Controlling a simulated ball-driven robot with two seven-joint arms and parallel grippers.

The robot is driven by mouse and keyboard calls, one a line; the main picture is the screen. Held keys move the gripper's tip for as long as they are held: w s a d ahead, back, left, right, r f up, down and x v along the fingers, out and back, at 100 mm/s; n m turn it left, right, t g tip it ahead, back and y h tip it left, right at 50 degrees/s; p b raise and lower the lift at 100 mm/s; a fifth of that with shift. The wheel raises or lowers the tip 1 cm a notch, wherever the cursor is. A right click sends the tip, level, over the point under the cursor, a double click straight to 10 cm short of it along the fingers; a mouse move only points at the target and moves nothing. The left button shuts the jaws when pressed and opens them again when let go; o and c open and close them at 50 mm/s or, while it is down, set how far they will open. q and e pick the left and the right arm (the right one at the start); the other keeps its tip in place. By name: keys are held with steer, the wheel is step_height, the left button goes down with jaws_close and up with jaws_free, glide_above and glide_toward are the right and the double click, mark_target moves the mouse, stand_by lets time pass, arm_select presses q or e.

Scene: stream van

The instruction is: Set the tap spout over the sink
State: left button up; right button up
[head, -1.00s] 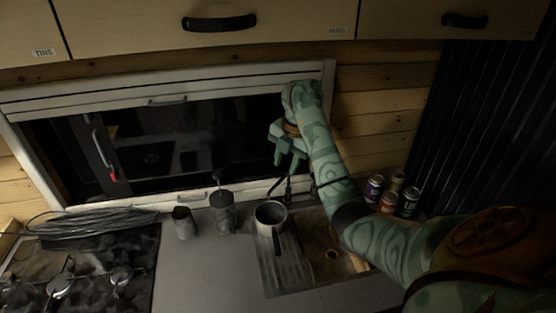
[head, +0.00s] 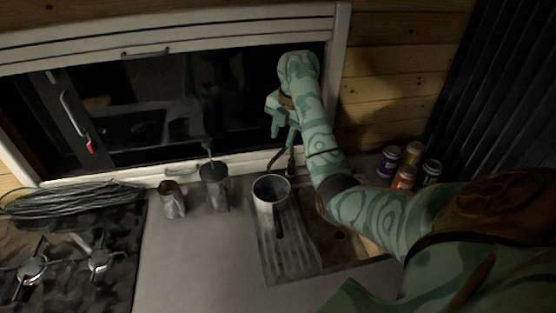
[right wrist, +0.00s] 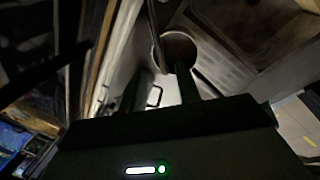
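The black tap (head: 291,160) stands behind the sink at the wall, with its thin dark spout bending to the left, toward the pot. The sink basin (head: 345,243) is right of the ribbed drainboard and partly hidden by my right arm. My right gripper (head: 283,134) points down just above the tap, with its two fingers apart. I cannot tell whether a finger touches the tap. In the right wrist view a dark bar (right wrist: 155,30), perhaps the spout, runs near the fingers. My left gripper is not in view.
A pale pot (head: 265,204) with a dark handle stands on the drainboard (head: 283,262). A metal jug (head: 172,203) and a dark lidded canister (head: 214,190) stand left of it. Several cans (head: 403,178) stand right of my forearm. A cable coil (head: 80,198) lies by the hob (head: 75,260).

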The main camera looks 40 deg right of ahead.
mark_target(278, 155)
steer(key=f, duration=0.2)
steer(key=f+b, duration=0.1)
steer(key=f, duration=0.1)
steer(key=w+f+b, duration=0.1)
steer(key=f, duration=0.1)
steer(key=shift+w+a+f, duration=0.1)
steer(key=shift+a, duration=0.15)
jaws_close()
